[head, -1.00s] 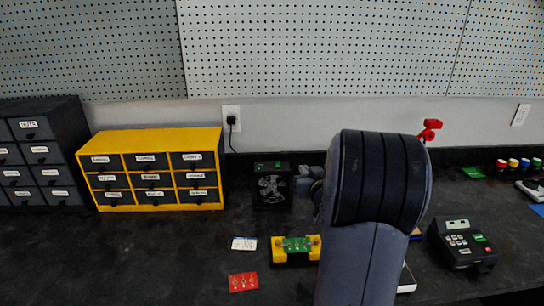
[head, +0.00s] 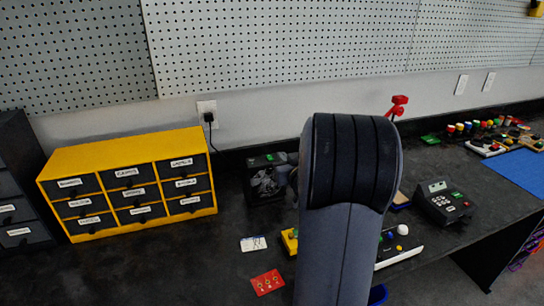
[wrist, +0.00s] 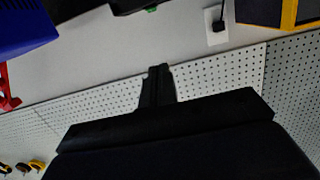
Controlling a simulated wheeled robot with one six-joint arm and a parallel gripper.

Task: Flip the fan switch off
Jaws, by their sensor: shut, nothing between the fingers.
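The black fan (head: 262,184) stands on the dark bench against the back wall, just right of the yellow drawer cabinet. Its round grille faces forward, and a small green switch (head: 270,157) shows on its top. My arm covers the space right of the fan in the head view. The upside-down wrist view shows my gripper (wrist: 157,70) with its fingers together and empty, in front of the wall. A black edge with a green bit (wrist: 151,10), likely the fan, shows at its top, apart from the fingertips. I cannot tell the switch's position.
The yellow cabinet (head: 128,184) stands left of the fan. A wall outlet with a black plug (head: 207,111) is above. A white card (head: 253,243) and red board (head: 268,282) lie in front. A keypad device (head: 444,203) and red clamp (head: 397,105) are right.

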